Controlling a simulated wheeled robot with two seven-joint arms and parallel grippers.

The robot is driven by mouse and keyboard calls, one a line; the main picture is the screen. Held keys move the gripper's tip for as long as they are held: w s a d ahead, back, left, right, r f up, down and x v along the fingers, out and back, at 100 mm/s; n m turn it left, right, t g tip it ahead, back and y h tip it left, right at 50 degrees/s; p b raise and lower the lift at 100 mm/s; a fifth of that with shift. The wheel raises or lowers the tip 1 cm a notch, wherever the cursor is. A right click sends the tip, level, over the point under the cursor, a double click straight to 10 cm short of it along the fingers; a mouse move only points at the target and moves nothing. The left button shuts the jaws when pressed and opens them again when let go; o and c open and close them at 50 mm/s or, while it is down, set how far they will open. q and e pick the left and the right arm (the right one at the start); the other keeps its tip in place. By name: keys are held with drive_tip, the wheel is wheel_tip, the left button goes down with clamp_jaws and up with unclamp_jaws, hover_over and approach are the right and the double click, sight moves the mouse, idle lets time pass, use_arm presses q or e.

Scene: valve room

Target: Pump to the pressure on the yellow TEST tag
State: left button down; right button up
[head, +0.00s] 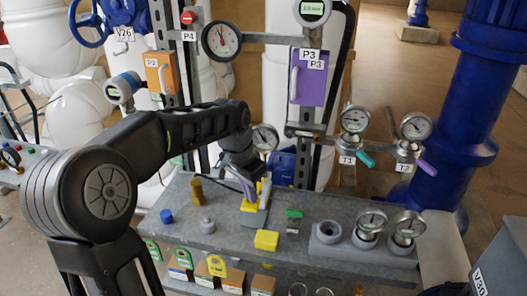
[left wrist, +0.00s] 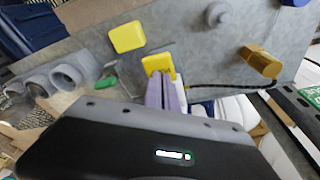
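My left gripper (head: 246,184) is low over the grey bench, beside or on a yellow piece (head: 250,206) that looks like part of the pump. In the left wrist view its lavender fingers (left wrist: 165,92) lie close together in front of a yellow part (left wrist: 158,65). Whether anything thin is between them is hidden. A dark hose (left wrist: 215,86) runs from there. A round gauge (head: 265,138) stands behind the gripper; its reading is too small. A yellow tag (head: 217,265) hangs at the bench front; its lettering is not readable. My right gripper is not in view.
On the bench (head: 225,238) are a yellow block (head: 266,240), a brass fitting (head: 196,190), a blue cap (head: 166,216) and loose gauges (head: 408,228) in holders. Gauges T1 (head: 355,119) and T2 (head: 416,126) stand behind. A blue column (head: 475,100) is at right.

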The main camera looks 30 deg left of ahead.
use_arm(q)
drive_tip(key=shift+r+p, duration=2.2)
drive_tip(key=shift+r, duration=0.25)
drive_tip(key=shift+f, duration=0.2)
drive_tip(key=shift+f+b, duration=2)
drive_tip(key=shift+f, duration=0.45)
wheel_tip(320, 180, up, 4)
drive_tip(key=p, duration=0.3)
drive_tip(key=shift+r+p, duration=0.15)
drive_tip(key=shift+p, duration=0.15)
drive_tip(key=shift+r, duration=0.45)
drive_tip(key=shift+p, duration=0.3)
